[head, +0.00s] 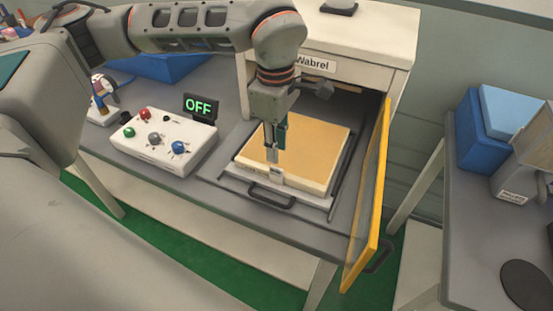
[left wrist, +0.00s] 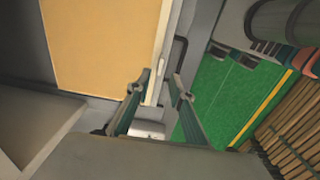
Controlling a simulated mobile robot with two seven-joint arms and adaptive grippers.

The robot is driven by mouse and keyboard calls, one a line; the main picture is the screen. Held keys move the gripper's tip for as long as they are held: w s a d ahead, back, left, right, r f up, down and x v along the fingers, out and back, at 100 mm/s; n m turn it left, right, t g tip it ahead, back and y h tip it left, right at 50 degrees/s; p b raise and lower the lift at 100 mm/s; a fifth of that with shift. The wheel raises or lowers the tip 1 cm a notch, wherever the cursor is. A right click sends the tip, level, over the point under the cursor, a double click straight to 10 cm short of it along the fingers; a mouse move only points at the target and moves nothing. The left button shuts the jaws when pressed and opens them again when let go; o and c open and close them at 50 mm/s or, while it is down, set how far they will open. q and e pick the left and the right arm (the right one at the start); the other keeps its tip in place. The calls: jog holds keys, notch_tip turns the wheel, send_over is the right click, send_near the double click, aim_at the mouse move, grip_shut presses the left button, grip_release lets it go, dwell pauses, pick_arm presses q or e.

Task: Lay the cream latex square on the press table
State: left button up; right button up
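The cream latex square (head: 312,143) lies flat on the sliding press table (head: 312,199) in front of the press opening. It also shows in the left wrist view (left wrist: 98,45), at the upper left. My left gripper (head: 273,155) points down over the square's front part, close to the front edge. In the left wrist view its two fingers (left wrist: 160,78) stand apart with nothing held between them. A small pale metal block shows near the finger bases. Whether the fingers touch the square I cannot tell. My right gripper is in neither view.
The press's yellow-framed door (head: 368,200) stands open to the right. The control box (head: 160,142) with coloured knobs and a display (head: 200,107) reading OFF is to the left. A black handle (head: 272,196) fronts the table. A side table (head: 462,220) with blue boxes stands at right.

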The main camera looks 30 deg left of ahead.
pick_arm(q)
notch_tip(320, 180, up, 6)
jog(key=shift+s, duration=0.15)
dwell(0.6)
